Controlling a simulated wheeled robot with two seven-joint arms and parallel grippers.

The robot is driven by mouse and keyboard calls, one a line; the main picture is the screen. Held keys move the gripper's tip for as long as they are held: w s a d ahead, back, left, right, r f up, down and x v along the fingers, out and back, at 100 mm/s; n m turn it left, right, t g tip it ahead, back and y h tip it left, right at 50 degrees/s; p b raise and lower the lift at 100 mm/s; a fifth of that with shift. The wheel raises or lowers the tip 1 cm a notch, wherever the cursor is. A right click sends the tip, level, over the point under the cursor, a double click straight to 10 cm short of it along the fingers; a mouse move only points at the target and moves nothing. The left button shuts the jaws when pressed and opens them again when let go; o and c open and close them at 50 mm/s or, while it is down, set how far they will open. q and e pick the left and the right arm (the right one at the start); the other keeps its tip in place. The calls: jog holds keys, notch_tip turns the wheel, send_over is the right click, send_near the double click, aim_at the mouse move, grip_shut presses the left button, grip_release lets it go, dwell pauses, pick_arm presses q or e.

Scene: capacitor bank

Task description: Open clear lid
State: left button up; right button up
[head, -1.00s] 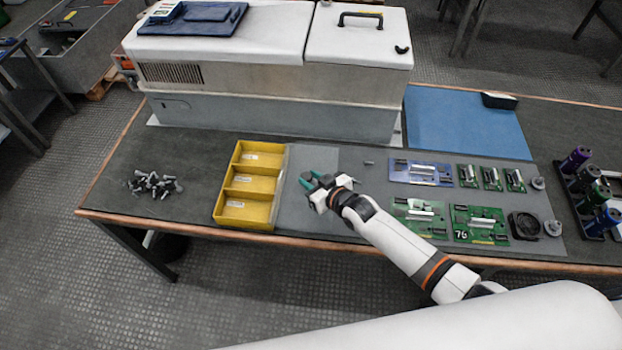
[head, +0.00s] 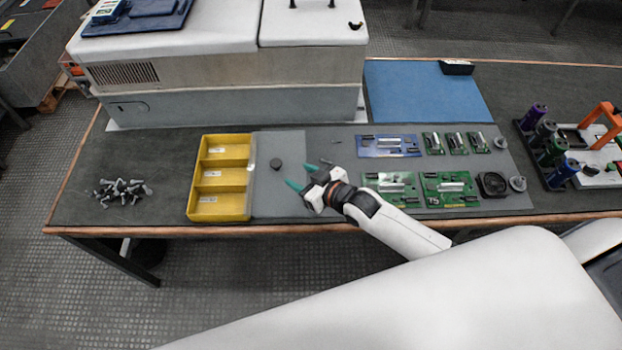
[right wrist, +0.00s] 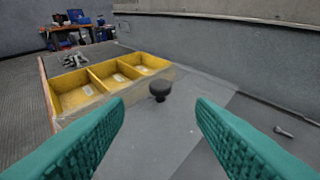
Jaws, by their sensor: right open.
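A black round knob (head: 276,164) stands on a pale grey, see-through-looking panel (head: 278,196) right of the yellow bin; I take this panel for the clear lid, though its edges are faint. In the right wrist view the knob (right wrist: 160,91) stands upright on a short stem, beyond and between the fingers. My right gripper (head: 306,175) is open and empty, with green fingertips just right of the knob, not touching it. In the wrist view its fingers (right wrist: 160,128) are wide apart. My left gripper is not in view.
The yellow three-compartment bin (head: 248,178) adjoins the panel's left side. Loose bolts (head: 122,192) lie further left. Blue (head: 388,146) and green circuit boards (head: 450,188) lie right of my gripper. A large grey-white machine (head: 230,95) stands behind. A small screw (right wrist: 284,131) lies right.

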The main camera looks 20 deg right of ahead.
jog(key=v, duration=0.3)
jog(key=shift+s+d, duration=0.15)
jog(key=shift+s, duration=0.05)
dwell(0.4)
